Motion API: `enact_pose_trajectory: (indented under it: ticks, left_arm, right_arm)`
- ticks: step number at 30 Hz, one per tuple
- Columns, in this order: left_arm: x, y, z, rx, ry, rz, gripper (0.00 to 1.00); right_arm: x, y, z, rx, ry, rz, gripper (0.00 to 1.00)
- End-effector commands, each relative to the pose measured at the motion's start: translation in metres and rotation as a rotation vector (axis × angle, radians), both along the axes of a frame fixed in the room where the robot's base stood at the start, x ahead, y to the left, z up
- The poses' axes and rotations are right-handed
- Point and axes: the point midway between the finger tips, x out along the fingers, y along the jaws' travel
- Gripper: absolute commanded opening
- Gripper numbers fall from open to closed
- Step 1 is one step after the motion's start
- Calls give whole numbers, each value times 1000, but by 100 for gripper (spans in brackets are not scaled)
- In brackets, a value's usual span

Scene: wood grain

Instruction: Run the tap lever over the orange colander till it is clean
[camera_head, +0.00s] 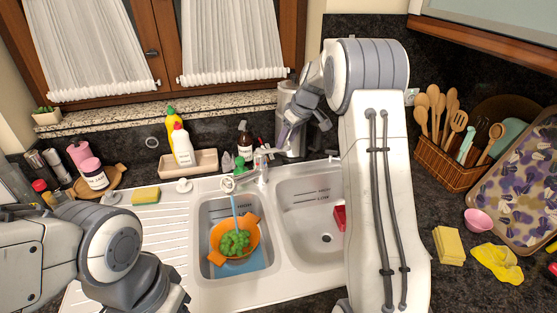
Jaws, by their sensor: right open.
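The orange colander (217,238) sits in the left sink basin with green round pieces (234,242) in it, possibly grapes or peas. A bluish stream of water (235,206) falls from the tap spout (228,184) into it. The tap body (262,172) stands behind the divider between the two basins, and its lever is small and hard to make out near its top. My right gripper (283,134) is open, beside and above the tap top; I cannot tell whether it touches the lever. My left gripper (178,302) is at the bottom edge, partly cut off.
The right basin (300,215) holds a red item (339,217) at its side. A tray with bottles (188,163) and a dark bottle (244,140) stand behind the sink. A yellow sponge (146,195) lies on the drainboard. A utensil basket (452,168) stands at right.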

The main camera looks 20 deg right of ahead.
Motion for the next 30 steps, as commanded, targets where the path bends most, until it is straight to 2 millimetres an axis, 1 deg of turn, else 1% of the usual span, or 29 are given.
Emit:
enact_pose_trajectory:
  ticks: [1, 3, 9, 12, 15, 18, 25, 26, 27, 30]
  left_arm:
    - [0, 0, 7, 0, 0, 0, 50]
    - [0, 0, 12, -1, -1, 0, 50]
    - [0, 0, 24, -1, -1, 1, 50]
    - [0, 0, 28, -1, -1, 0, 50]
    - [0, 0, 30, -1, -1, -1, 50]
    - [0, 0, 31, 0, 0, -1, 50]
    - [0, 0, 30, 0, 0, -1, 50]
    - [0, 0, 30, 0, 0, -1, 50]
    - [0, 0, 30, 0, 0, -1, 50]
    - [0, 0, 30, 0, 0, -1, 50]
  right_arm:
    - [2, 3, -7, 3, 7, 1, 55]
    - [7, 4, -20, 2, 7, 1, 55]
    - [20, 10, -53, 1, 6, 2, 55]
    - [25, 12, -65, 0, 6, 2, 55]
    - [28, 13, -73, 1, 4, 2, 55]
    - [30, 13, -78, 1, 3, 1, 55]
    - [30, 13, -79, 0, 2, 0, 55]
    - [30, 13, -79, 0, 2, 0, 51]
    - [30, 13, -79, 0, 2, 0, 36]
    - [30, 13, -78, 0, 2, 0, 0]
